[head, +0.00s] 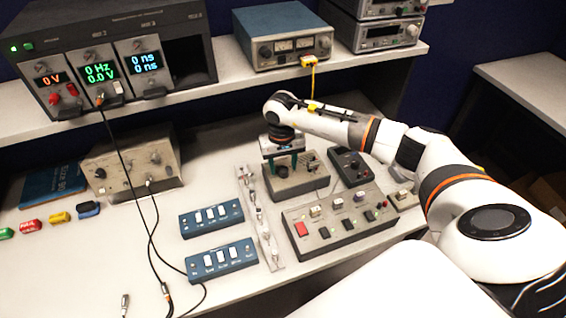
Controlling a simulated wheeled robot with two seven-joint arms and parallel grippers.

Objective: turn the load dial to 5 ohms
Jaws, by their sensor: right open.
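My right gripper (284,163) points down over a small grey-brown box (299,185) in the middle of the bench. Its fingers are apart, with one on each side of a small part on the box's top. I cannot tell whether they touch it. The gripper body hides much of the box's rear, and no ohm marks can be read, so I cannot tell which control is the load dial or its setting. My left gripper is not in view.
A wider grey control box (341,224) with a red button stands just in front. A dark handheld box (349,166) is close on the right. Two blue switch boxes (221,259) and a metal strip (262,225) lie left. Black cables hang from the shelf (232,84).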

